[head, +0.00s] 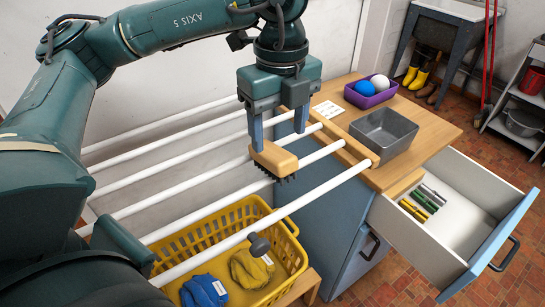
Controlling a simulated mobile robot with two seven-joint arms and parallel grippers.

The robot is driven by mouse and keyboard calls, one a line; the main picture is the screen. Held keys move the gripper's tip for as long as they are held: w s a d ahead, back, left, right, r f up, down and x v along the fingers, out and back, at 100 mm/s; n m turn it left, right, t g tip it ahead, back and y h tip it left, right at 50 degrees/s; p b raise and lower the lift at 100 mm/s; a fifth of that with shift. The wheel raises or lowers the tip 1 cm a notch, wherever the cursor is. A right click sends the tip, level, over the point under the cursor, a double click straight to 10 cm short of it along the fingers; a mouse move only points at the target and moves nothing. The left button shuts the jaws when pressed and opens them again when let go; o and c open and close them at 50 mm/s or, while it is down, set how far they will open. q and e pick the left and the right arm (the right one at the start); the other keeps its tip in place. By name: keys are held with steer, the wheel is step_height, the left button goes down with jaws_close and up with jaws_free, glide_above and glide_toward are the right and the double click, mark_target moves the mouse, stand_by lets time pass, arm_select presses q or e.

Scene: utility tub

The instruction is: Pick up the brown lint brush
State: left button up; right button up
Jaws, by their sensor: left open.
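The brown lint brush (272,158) is a light-brown block with dark bristles underneath. It shows in the head view just below my left gripper (280,139), over the white rods of the drying rack. My left gripper points down with its two fingers spread. The left fingertip overlaps the brush's upper edge in the picture, and the right fingertip is by its right end. I cannot tell whether the fingers touch it. Part of the brush may be hidden behind the fingers. My right gripper is not in view.
White rods (325,188) run to a wooden bar on the counter (425,110). A grey bin (383,131) and a purple bin with balls (370,101) stand there. The drawer (462,225) is open, holding batteries. A yellow basket (290,252) with cloths is below the rods.

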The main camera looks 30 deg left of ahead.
mark_target(276, 152)
arm_select(q)
steer(key=shift+s+a+f+p, duration=0.1)
steer(key=shift+f+p, duration=0.05)
steer(key=shift+f, duration=1.3)
steer(key=shift+a+f+p, duration=0.1)
steer(key=shift+f+p, duration=0.05)
steer(key=shift+f, duration=1.25)
steer(key=c, duration=1.1)
